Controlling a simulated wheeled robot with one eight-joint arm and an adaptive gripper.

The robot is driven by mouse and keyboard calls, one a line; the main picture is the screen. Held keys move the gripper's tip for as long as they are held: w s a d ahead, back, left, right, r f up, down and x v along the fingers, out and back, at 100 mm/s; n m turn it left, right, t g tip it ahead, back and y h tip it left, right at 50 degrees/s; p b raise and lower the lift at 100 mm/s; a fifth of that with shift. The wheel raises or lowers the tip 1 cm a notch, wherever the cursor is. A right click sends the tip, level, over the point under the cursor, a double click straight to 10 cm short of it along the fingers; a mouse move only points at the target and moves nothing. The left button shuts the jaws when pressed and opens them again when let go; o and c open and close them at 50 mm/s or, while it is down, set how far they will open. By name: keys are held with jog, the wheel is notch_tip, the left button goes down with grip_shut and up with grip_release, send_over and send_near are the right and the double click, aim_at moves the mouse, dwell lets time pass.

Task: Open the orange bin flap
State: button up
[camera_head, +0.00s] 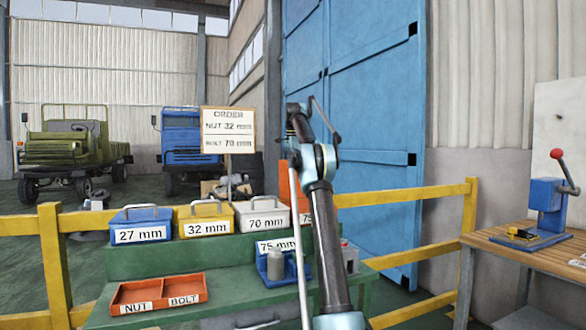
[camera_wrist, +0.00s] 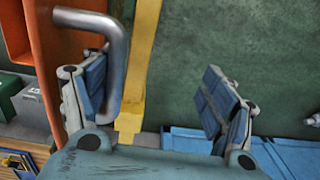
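The orange bin flap (camera_head: 284,184) stands raised above the row of bins in the head view, partly hidden behind my arm. In the wrist view the orange flap (camera_wrist: 30,45) is at the left edge, with its bent grey handle (camera_wrist: 118,60) beside it. My gripper (camera_wrist: 154,78) is open, its two blue-padded fingers wide apart. The left finger is close to the handle, on the flap side of its bar; I cannot tell whether they touch. The right finger is clear of it. The gripper itself is hidden in the head view.
A blue bin (camera_head: 140,215), a yellow bin (camera_head: 205,208) and a white bin (camera_head: 262,206) stand left of the orange one on the green bench (camera_head: 225,253). An orange nut-and-bolt tray (camera_head: 160,283) lies in front. A yellow rail (camera_head: 400,195) runs behind.

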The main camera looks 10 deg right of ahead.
jog(key=shift+s+d+r, duration=0.1)
jog(key=shift+d+r, duration=0.05)
jog(key=shift+s+d+r, duration=0.15)
jog(key=shift+s+r, duration=0.4)
jog(key=shift+s, duration=0.05)
jog(key=c, duration=0.6)
jog(key=shift+c, duration=0.3)
